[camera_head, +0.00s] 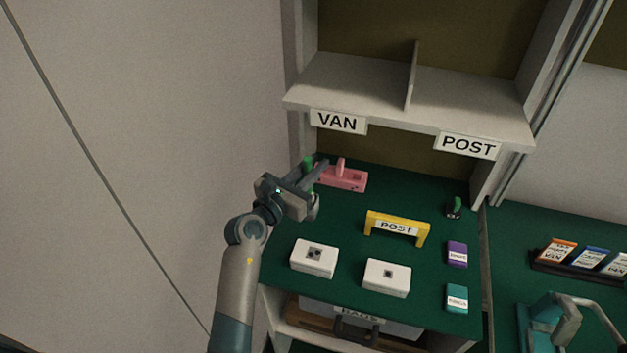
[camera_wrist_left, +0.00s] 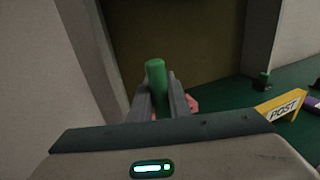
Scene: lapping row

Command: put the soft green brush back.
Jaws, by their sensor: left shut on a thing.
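The green brush (camera_head: 308,164) shows as an upright green handle at my left gripper (camera_head: 314,173), above the back left of the green bench top. In the left wrist view the green handle (camera_wrist_left: 156,73) stands between the two fingers (camera_wrist_left: 160,100), which are shut on it. The brush's lower end is hidden by the gripper. I cannot tell whether it touches the bench. A pink block with a raised handle (camera_head: 344,179) is just right of the gripper.
A yellow POST arch (camera_head: 397,227), two white boxes (camera_head: 314,258) (camera_head: 387,278), a purple pack (camera_head: 457,254), a teal pack (camera_head: 457,298) and a small green-and-black item (camera_head: 454,207) stand on the bench (camera_head: 345,222). A shelf (camera_head: 365,88) labelled VAN and POST overhangs the back.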

